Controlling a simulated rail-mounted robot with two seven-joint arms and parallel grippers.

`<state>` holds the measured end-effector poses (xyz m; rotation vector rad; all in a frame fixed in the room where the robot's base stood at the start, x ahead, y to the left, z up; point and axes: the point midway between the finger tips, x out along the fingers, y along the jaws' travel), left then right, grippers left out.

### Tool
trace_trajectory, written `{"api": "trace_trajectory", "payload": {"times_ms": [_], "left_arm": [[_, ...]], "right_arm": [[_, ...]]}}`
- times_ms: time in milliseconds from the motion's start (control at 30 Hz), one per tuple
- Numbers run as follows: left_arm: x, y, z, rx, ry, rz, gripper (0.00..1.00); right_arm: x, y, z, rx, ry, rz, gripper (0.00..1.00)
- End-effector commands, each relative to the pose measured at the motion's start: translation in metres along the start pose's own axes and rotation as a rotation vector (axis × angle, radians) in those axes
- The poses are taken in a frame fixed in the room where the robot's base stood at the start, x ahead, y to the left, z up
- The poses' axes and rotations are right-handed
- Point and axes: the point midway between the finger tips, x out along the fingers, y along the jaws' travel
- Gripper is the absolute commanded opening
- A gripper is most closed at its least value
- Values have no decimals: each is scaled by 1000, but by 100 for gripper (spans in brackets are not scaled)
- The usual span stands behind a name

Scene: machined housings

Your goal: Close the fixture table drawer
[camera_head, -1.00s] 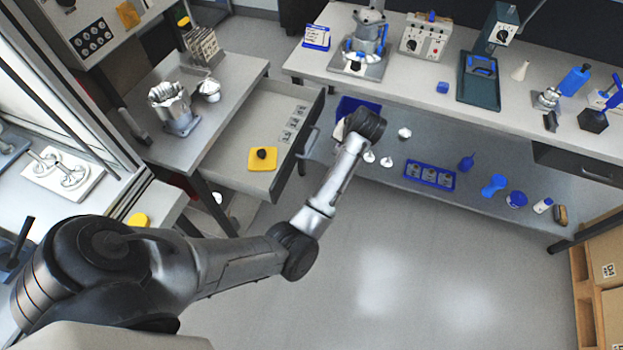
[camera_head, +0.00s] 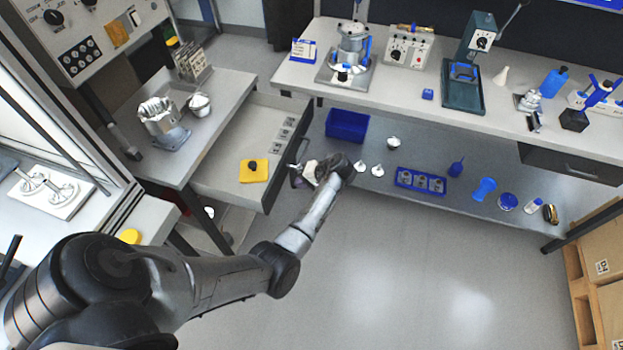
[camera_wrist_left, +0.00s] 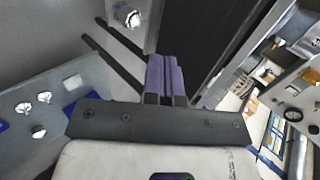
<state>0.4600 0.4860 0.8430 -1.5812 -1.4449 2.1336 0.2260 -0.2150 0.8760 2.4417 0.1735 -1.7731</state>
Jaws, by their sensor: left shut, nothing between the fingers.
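The fixture table drawer (camera_head: 226,176) stands pulled out from under the fixture table (camera_head: 215,105) at the left. Its dark front panel (camera_head: 281,165) faces right, with a handle (camera_head: 296,180) on it. A yellow block with a black knob (camera_head: 254,171) and several small grey parts (camera_head: 284,134) lie inside. My left gripper (camera_head: 297,169) is at the drawer front, beside the handle, fingers pointing left. Whether it touches the front cannot be told. In the left wrist view its purple fingers (camera_wrist_left: 167,78) are together and empty, before a dark surface (camera_wrist_left: 198,38). My right gripper is not in view.
A long workbench (camera_head: 400,90) with a lower shelf (camera_head: 480,198) runs along the back right. A blue bin (camera_head: 347,125) and a blue tray (camera_head: 421,181) sit on the shelf, near my left wrist. Open floor (camera_head: 400,275) lies in front.

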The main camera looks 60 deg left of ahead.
Motion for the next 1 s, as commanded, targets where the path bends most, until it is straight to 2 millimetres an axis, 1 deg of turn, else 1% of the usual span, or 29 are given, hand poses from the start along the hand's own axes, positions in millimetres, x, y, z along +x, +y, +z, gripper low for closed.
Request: {"api": "trace_trajectory", "payload": {"times_ms": [33, 67, 100, 300, 400, 600, 1000], "left_arm": [[11, 0, 0, 0, -3, -2, 0], [15, 0, 0, 0, -2, -2, 0], [19, -4, 0, -2, 0, -1, 0], [35, -20, 0, -1, -1, 0, 0], [39, -24, 0, 0, 0, 0, 0], [42, -27, 0, 1, 1, 1, 0], [42, -27, 0, 4, 4, 1, 0]], "right_arm": [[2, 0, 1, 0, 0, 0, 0], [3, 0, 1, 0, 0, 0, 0], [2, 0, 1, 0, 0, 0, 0], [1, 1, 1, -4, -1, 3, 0], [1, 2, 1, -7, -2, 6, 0], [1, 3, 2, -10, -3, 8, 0], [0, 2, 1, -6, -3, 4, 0]]}}
